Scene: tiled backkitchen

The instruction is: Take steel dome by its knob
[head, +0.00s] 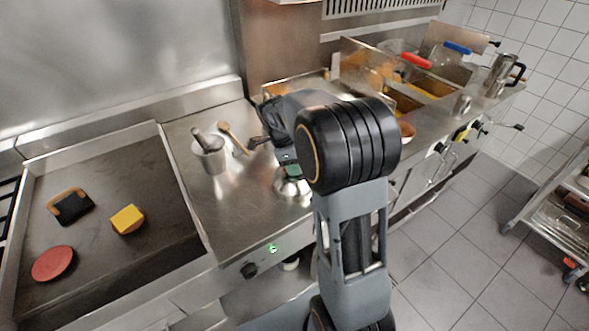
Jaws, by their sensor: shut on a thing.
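The steel dome (291,187) is a shiny silver cover on the steel counter, just left of my black arm joint. Part of it is hidden behind that joint. My gripper (288,168) is directly above the dome, pointing down, and is shut on its knob. The fingers and the knob are mostly hidden by my arm. I cannot tell whether the dome's rim touches the counter.
A steel pot (210,157) with a dark handle inside and a wooden-handled tool (234,138) stand close left. The griddle (100,260) holds a yellow block (128,219), a red disc (53,263) and a wooden-handled press (71,206). Fryers (430,84) lie right.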

